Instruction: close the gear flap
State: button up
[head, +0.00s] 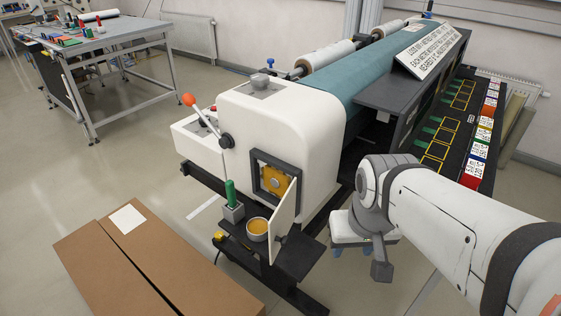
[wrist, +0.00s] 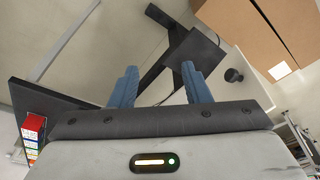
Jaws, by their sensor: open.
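The gear flap (head: 285,216) is a thin pale panel on the end of the white machine housing (head: 290,118). It stands swung open at the right side of a dark square frame (head: 256,178). A yellow gear part (head: 275,181) shows inside the opening. My gripper (head: 352,249) is to the right of the flap in the head view, apart from it, with blue fingers hanging down. In the wrist view my gripper (wrist: 160,82) has its fingers spread wide with nothing between them.
A dark shelf (head: 298,260) below the opening holds a cup of amber stuff (head: 257,229) and a green-handled tool (head: 230,195) in a block. A red-knobbed lever (head: 205,117) sticks out left. A cardboard box (head: 150,255) lies front left. Floor between box and far table is clear.

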aim_at(282, 219)
jog(key=k, duration=1.1)
jog(key=z, duration=0.2)
jog(key=i, duration=0.65)
jog(key=z, duration=0.4)
